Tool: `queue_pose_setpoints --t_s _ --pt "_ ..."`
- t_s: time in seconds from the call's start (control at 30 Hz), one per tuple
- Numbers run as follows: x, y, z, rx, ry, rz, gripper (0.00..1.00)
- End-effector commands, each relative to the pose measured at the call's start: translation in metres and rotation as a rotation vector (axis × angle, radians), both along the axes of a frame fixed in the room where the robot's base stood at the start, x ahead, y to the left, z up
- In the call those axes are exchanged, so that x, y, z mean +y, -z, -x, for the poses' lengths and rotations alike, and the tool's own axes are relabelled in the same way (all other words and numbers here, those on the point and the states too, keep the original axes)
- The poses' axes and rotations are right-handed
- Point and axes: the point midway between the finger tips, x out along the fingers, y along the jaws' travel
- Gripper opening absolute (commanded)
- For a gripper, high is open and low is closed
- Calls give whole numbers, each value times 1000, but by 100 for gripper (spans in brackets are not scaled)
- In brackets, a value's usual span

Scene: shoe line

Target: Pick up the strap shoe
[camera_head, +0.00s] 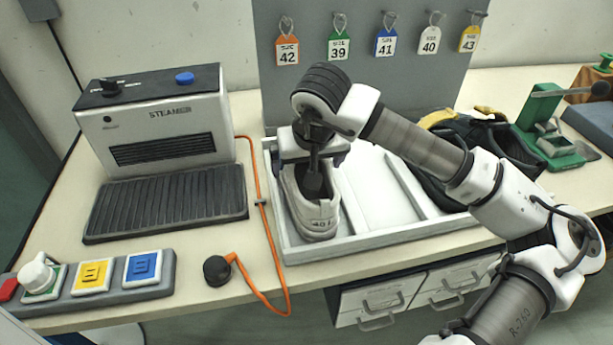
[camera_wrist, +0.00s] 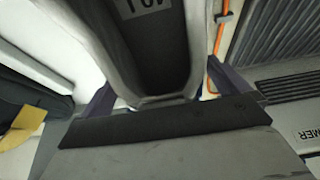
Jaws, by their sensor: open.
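The strap shoe (camera_head: 315,212) is light grey with a dark inside and a number 40 at its heel. It lies in the left part of a white tray (camera_head: 362,243), heel towards the head camera. In the wrist view my gripper (camera_wrist: 170,92) is open, with one finger on each side of the shoe. I cannot tell whether the fingers touch it.
A steamer (camera_head: 160,115) stands left, its orange cable (camera_head: 257,190) running beside the tray. A dark shoe or bag-like item with yellow trim (camera_head: 440,117) lies right. Several size tags (camera_head: 338,46) hang on the grey back panel. A button box (camera_head: 92,278) sits front left.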

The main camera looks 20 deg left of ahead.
Motion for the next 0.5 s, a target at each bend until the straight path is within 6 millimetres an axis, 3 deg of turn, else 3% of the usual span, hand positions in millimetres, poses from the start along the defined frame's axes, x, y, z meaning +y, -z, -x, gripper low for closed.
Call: queue_pose_setpoints --t_s 0.13,0.37,0.5 --pt "3 11 -4 1 0 0 100" --pt "3 13 -4 0 0 0 100" --pt "3 13 -4 0 0 0 82"
